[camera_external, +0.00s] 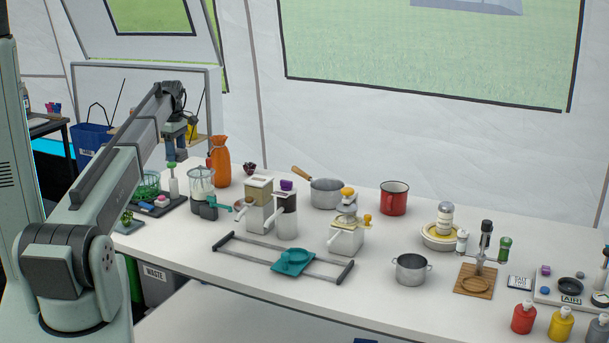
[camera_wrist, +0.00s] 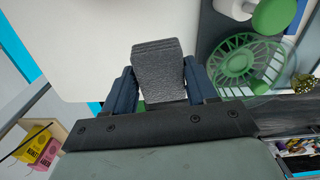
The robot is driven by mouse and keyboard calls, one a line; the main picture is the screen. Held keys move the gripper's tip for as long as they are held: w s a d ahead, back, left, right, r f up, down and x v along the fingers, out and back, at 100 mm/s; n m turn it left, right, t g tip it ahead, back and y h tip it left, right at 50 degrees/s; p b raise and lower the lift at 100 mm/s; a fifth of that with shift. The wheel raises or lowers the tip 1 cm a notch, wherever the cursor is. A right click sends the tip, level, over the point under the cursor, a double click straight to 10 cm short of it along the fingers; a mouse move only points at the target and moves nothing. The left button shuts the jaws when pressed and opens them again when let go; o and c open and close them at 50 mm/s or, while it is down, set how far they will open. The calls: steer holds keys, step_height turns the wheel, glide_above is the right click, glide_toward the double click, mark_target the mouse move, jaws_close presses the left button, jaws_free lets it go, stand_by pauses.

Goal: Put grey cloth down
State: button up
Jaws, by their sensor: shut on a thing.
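My gripper (camera_wrist: 161,86) is shut on the grey cloth (camera_wrist: 158,62), a folded, textured grey piece that sticks out beyond the two dark blue fingers in the wrist view. Beyond it lies the white table top (camera_wrist: 90,45). In the external view my gripper (camera_external: 176,146) is above the far left end of the table, near the orange bag (camera_external: 219,163). The cloth is too small to make out clearly there.
A green basket (camera_wrist: 241,65) and a green round-topped thing (camera_wrist: 273,14) sit on a dark tray beside my gripper. Pink and yellow boxes (camera_wrist: 45,150) are at lower left of the wrist view. Several kitchen tools and pots, including a red mug (camera_external: 394,199), crowd the table.

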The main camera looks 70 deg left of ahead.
step_height(320, 180, up, 12)
steer(key=f, duration=0.1)
steer(key=w+d+m, duration=0.3)
steer(key=w+d, duration=0.5)
steer(key=w, duration=0.4)
steer(key=w+d+m, duration=0.2)
steer(key=w+d, duration=0.6)
steer(key=w, duration=0.4)
steer(key=w+d+m, duration=0.4)
steer(key=w+d, duration=1.2)
steer(key=d, duration=0.3)
steer(key=m, duration=1.1)
glide_above(457, 313)
step_height(457, 313, down, 9)
steer(key=shift+f, duration=5.75)
steer(key=shift+f, duration=0.1)
